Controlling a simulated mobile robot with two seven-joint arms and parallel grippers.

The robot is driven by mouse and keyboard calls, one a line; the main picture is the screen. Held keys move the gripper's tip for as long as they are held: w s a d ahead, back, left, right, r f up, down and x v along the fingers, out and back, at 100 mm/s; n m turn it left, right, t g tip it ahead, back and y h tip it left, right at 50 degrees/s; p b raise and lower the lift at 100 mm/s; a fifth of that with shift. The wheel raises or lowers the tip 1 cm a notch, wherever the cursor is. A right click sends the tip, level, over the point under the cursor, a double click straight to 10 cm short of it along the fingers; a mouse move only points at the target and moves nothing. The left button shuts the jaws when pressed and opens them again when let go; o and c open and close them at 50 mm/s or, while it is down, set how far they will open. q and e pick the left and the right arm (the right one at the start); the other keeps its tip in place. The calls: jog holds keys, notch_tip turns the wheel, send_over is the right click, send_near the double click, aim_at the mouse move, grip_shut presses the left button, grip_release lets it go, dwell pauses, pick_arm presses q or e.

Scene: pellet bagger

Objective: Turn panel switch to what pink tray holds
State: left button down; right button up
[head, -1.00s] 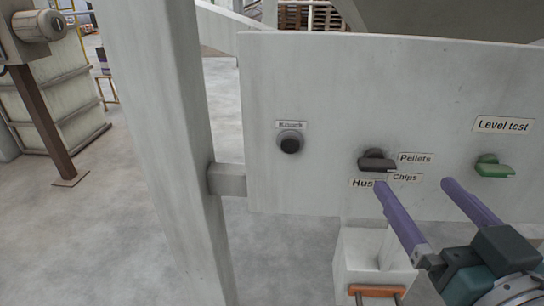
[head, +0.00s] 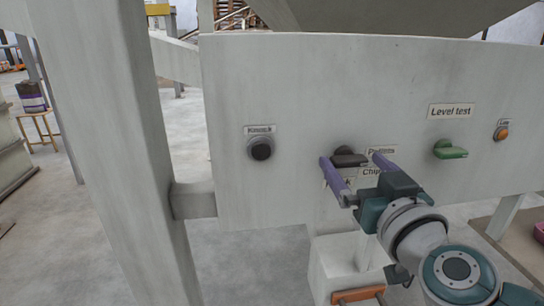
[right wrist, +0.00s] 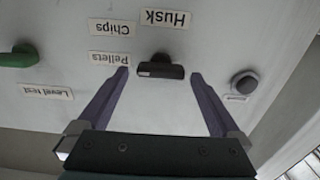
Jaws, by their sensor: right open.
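The panel switch (head: 348,159) is a dark knob with a bar handle, lying about level, on the pale panel (head: 310,90). It also shows in the right wrist view (right wrist: 160,70), which sees the panel upside down, with labels Pellets (right wrist: 110,58), Chips (right wrist: 110,28) and Husk (right wrist: 166,18). My right gripper (head: 354,160) is open, its purple fingers either side of the knob. In the right wrist view its fingertips (right wrist: 160,73) have gaps to both knob ends. I cannot tell for sure which label the knob points to.
A black Knock button (head: 261,149) is left of the switch. A green Level test handle (head: 450,149) and an orange button (head: 501,133) are to the right. A pale post (head: 105,150) stands left of the panel. A pale box (head: 335,265) is below it.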

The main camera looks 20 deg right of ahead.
jog(key=c, duration=1.3)
